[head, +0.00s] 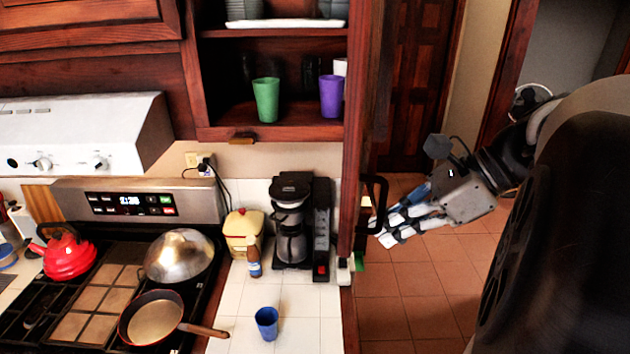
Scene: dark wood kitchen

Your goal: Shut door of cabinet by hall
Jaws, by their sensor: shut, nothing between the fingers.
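The upper cabinet (222,90) at top centre stands open, with cups on its shelf. Its dark wood door (358,130) swings out toward me and shows almost edge-on at the cabinet's right side. A black handle (381,187) sticks out from the door's outer, right face, near its lower end. My gripper (382,228) comes in from the right, its fingers pointing left at the door just below the handle. The fingers are shut and hold nothing. I cannot tell whether they touch the door or handle.
A green cup (266,99) and a purple cup (331,96) stand inside the cabinet. Below are a coffee maker (292,225), a blue cup (266,323) and a stove with a pan (153,317) and red kettle (69,254). Tiled hall floor (425,300) is open at right.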

